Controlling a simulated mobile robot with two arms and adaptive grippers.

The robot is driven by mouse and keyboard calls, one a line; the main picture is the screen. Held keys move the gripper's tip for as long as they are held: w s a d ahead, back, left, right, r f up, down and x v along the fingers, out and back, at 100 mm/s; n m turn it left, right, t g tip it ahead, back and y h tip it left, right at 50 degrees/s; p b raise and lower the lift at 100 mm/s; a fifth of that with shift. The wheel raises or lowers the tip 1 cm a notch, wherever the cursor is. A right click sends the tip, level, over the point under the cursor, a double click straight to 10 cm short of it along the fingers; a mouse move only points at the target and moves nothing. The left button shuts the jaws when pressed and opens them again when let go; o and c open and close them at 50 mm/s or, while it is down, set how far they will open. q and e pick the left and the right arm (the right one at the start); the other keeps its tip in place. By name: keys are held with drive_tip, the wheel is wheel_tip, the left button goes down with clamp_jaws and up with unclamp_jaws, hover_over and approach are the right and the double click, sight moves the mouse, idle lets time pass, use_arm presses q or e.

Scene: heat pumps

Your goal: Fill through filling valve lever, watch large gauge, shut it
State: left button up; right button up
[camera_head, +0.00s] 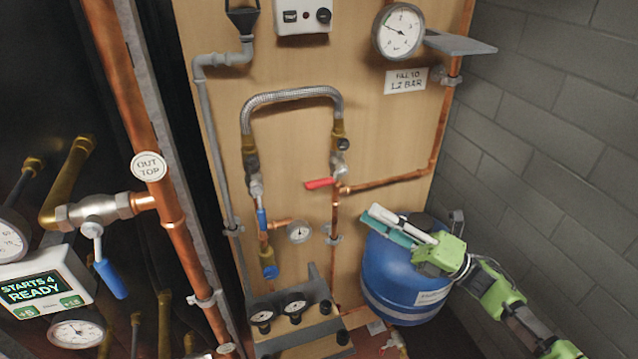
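The large gauge (398,31) is at the upper right of the wooden board, its needle pointing to the upper left; the reading is too small to tell. A braided hose (292,97) loops between two valves. The right valve has a red lever (320,183), lying about level; the left has a blue lever (262,219), about in line with its pipe. My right gripper (374,217) is in front of the blue vessel, right of and below the red lever, apart from it. Its finger gap is unclear. My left gripper is out of view.
The blue vessel (400,285) stands below the board's right side. A small grey shelf (460,43) sticks out beside the large gauge. Small gauges (294,307) sit at the bottom. A copper pipe with a blue-handled valve (108,278) is at left; a block wall closes the right.

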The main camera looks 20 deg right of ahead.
sight(319, 180)
drive_tip(key=p+x, duration=0.4)
drive_tip(key=x, duration=0.8)
drive_tip(key=shift+w+a+r, duration=0.1)
drive_tip(key=shift+a+r, duration=0.15)
drive_tip(key=shift+r, duration=0.05)
drive_tip(key=shift+w+a+r+p, duration=0.1)
drive_tip(key=shift+w+a+p, duration=0.25)
drive_tip(key=shift+a, duration=0.1)
clamp_jaws()
